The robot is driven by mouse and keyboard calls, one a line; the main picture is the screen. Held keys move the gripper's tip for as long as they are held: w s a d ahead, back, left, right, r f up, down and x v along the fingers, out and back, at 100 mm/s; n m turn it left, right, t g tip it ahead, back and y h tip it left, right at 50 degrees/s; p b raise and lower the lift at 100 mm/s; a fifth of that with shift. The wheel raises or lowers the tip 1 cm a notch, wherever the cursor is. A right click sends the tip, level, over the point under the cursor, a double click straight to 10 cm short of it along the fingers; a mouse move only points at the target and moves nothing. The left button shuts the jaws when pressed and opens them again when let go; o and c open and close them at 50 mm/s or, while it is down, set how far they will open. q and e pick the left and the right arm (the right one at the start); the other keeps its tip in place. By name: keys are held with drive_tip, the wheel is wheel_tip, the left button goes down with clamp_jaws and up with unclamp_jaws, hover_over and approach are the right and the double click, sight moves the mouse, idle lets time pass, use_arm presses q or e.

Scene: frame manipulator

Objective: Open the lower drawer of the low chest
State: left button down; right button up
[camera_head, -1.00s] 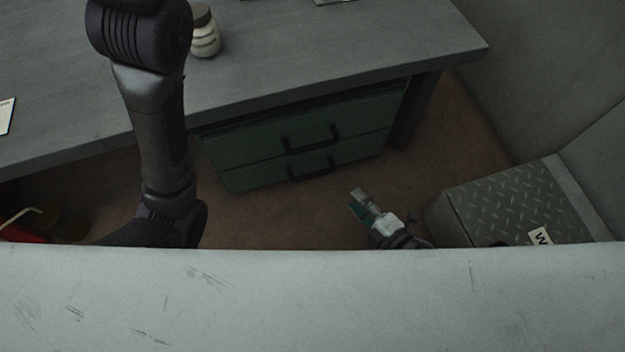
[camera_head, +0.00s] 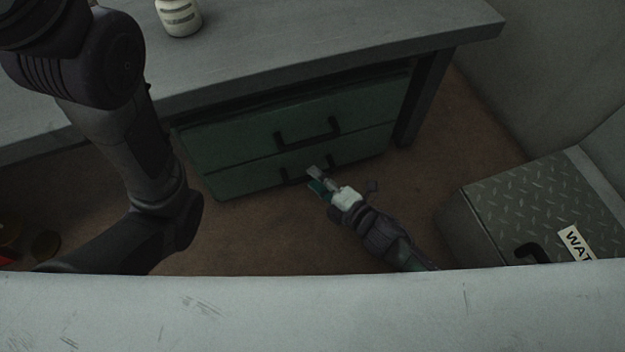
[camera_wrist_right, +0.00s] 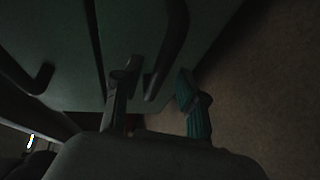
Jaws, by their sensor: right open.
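The low chest (camera_head: 228,181) is dark green and stands under the table, with two drawers. Both look shut. The upper drawer has a dark bar handle (camera_head: 308,138); the lower drawer (camera_head: 245,181) has a similar one, partly hidden behind my right gripper (camera_head: 316,181). My right gripper is open at the lower handle. In the right wrist view, the lower handle (camera_wrist_right: 172,45) runs between the two fingertips of the gripper (camera_wrist_right: 157,80); I cannot tell if they touch it. The upper handle (camera_wrist_right: 38,82) is at the left there. My left gripper is out of view; only its arm shows.
The grey table (camera_head: 350,40) overhangs the chest, with a jar (camera_head: 178,17) on it. A table leg (camera_head: 420,110) stands right of the chest. A metal tread-plate box (camera_head: 520,195) is at the right. Brown floor (camera_head: 250,230) lies clear before the chest.

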drive_tip(key=shift+x, duration=0.95)
clamp_jaws()
